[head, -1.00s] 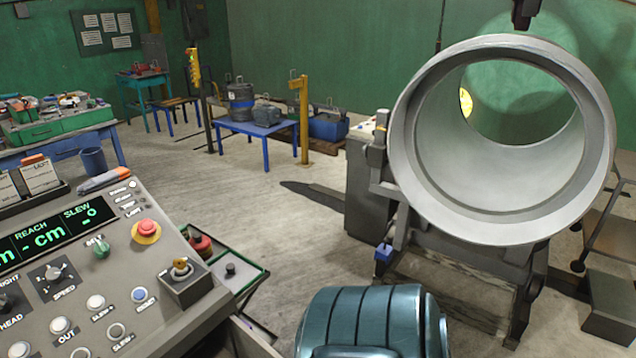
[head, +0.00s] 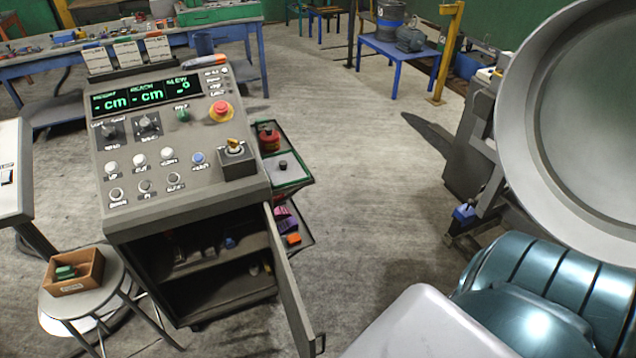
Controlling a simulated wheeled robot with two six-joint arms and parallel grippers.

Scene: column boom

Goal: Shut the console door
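The grey control console (head: 170,150) stands at the left of the head view, with a display and several buttons on its sloped top. Its door (head: 288,280) hangs open from the right front edge and points towards me, seen nearly edge-on. A small dark handle (head: 320,344) sits near the door's free lower end. The open cabinet (head: 215,275) shows a shelf with small items. Neither of my grippers is in view.
A round stool (head: 88,303) with a wooden box (head: 73,272) stands left of the cabinet. A tray cart (head: 291,165) stands against the console's right side. A big pale cylinder (head: 570,120) fills the right. Floor (head: 375,190) between door and cylinder is clear.

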